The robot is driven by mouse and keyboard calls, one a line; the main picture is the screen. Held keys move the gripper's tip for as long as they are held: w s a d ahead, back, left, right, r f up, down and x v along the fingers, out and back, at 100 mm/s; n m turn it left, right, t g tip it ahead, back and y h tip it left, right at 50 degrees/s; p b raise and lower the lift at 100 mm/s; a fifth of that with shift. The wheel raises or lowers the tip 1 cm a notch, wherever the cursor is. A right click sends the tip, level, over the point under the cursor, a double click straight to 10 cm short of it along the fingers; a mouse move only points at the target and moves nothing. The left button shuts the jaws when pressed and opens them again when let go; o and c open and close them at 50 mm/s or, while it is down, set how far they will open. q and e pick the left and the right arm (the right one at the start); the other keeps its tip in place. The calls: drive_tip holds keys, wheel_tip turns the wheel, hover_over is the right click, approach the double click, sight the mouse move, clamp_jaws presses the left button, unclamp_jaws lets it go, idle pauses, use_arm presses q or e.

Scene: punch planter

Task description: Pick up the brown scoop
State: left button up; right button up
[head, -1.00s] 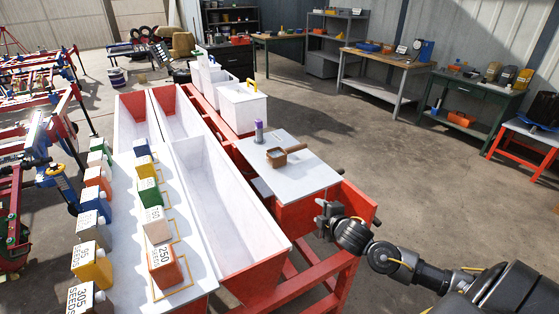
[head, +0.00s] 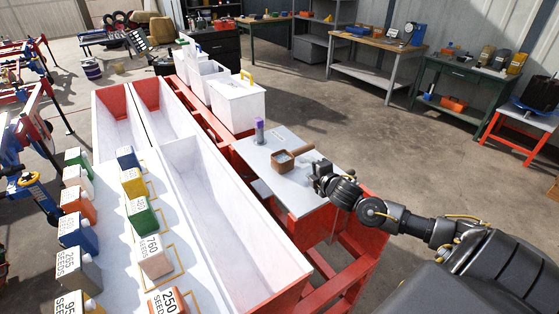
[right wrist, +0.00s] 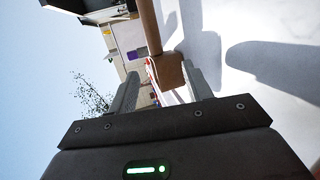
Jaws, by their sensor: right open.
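My left gripper is out of view.
A purple-capped bottle (head: 259,132) stands on the white board (head: 262,160) behind the scoop. Long white planter troughs (head: 225,195) and several seed boxes (head: 142,218) lie to the left. White bins (head: 238,103) stand behind.

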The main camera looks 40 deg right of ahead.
sight(296, 155)
drive_tip(key=shift+w+d+r, duration=0.1)
drive_tip(key=shift+d, duration=0.05)
drive_tip(key=x, duration=0.4)
drive_tip(key=shift+w+d, duration=0.1)
drive_tip(key=shift+w, duration=0.25)
drive_tip(key=shift+w+p, duration=0.15)
drive_tip(key=shift+p, duration=0.15)
drive_tip(key=p+x, duration=0.1)
drive_tip(key=x, duration=0.4)
drive_tip(key=shift+r, duration=0.2)
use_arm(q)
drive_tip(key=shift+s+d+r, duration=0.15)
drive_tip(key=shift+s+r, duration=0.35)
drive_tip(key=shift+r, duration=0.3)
use_arm(e)
clamp_jaws()
